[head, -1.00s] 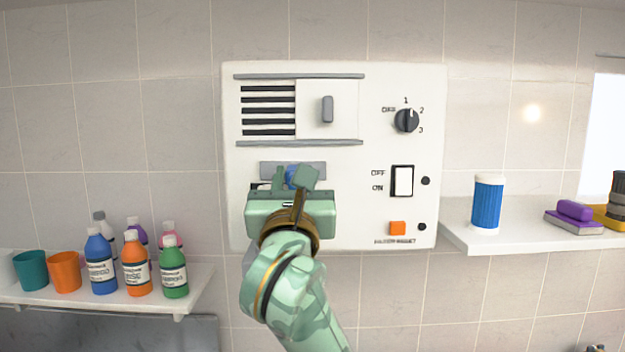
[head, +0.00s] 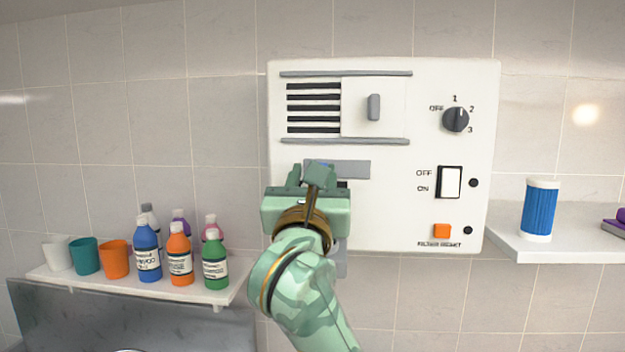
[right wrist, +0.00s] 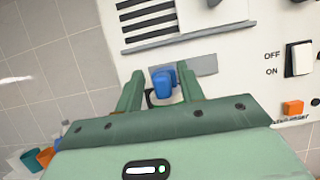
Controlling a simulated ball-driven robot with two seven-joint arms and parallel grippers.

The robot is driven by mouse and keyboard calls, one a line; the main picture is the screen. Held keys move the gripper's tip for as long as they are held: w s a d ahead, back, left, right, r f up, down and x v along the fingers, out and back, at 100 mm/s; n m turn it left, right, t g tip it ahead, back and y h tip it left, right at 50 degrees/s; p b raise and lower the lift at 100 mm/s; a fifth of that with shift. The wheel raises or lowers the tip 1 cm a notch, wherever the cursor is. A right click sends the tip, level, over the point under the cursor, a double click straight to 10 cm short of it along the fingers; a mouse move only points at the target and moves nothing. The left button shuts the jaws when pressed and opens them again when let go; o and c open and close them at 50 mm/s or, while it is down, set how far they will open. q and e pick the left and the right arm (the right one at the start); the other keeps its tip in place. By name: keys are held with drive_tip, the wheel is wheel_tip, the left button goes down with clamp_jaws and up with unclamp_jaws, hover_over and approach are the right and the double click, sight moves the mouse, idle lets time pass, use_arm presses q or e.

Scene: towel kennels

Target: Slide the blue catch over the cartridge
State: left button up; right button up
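The blue catch (right wrist: 162,84) shows in the right wrist view, at the left end of a grey plate (right wrist: 203,65) on the white wall panel. A dark opening (head: 343,184) shows below the plate. I cannot make out a cartridge inside it. My left gripper is not in view.
The panel also carries a sliding vent cover (head: 360,108), a dial (head: 456,119), a rocker switch (head: 450,182) and an orange button (head: 441,231). A blue pleated cylinder (head: 540,210) stands on the right shelf. Bottles and cups stand on the left shelf (head: 200,290).

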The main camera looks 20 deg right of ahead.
drive_tip(key=shift+s+a+f, duration=0.3)
drive_tip(key=shift+s, duration=0.1)
drive_tip(key=b+v, duration=0.3)
drive_tip(key=v, duration=1.2)
drive_tip(key=shift+s, duration=0.1)
